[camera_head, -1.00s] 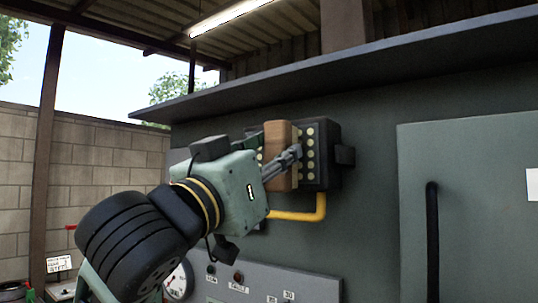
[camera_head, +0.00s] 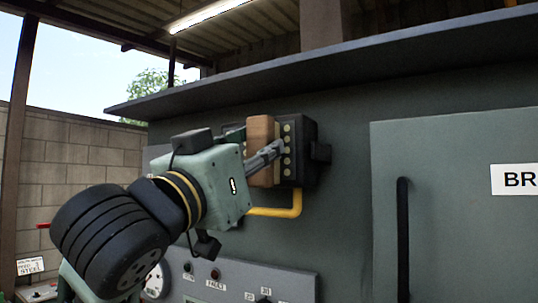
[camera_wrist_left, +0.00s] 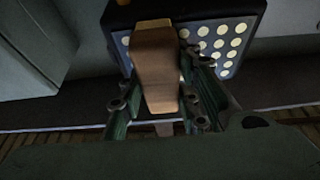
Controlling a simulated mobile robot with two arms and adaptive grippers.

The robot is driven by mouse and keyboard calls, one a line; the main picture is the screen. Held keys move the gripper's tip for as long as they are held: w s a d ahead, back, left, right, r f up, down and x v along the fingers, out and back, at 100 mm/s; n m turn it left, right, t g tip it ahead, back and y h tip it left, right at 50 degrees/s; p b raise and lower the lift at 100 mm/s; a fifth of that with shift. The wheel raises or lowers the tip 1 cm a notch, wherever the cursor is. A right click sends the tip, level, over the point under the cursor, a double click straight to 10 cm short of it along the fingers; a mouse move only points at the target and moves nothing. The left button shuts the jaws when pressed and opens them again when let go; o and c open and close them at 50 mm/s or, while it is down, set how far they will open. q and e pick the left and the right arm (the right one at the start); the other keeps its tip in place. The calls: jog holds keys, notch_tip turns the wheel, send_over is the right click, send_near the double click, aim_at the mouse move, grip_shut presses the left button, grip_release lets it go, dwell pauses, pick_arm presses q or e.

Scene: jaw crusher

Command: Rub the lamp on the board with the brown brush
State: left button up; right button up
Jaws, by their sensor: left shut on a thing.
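My left gripper (camera_head: 262,158) is shut on the brown brush (camera_head: 261,136), a brown block held upright between the fingers. In the left wrist view the brush (camera_wrist_left: 156,62) sits between the two green fingers (camera_wrist_left: 158,108). The lamp (camera_head: 302,150) is a dark box on the green panel with rows of pale round lights. The brush is in front of the lamp's left part and hides some of its lights. The lamp (camera_wrist_left: 222,40) also shows behind the brush in the left wrist view. I cannot tell whether brush and lamp touch. My right gripper is not in view.
A yellow pipe (camera_head: 284,212) runs below the lamp. A grey ledge (camera_head: 350,59) juts out above it. A control panel (camera_head: 240,281) with knobs and a gauge is below. A door with a black handle (camera_head: 403,240) stands at right.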

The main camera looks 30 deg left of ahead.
pick_arm(q)
jog(key=shift+w+a, duration=0.1)
jog(key=shift+a, duration=0.65)
jog(key=shift+d+r+p, duration=0.55)
jog(key=shift+d+r, duration=0.05)
jog(key=shift+d, duration=0.15)
jog(key=shift+s+d, duration=0.2)
jog(key=shift+d, duration=1.15)
jog(key=shift+f, duration=0.1)
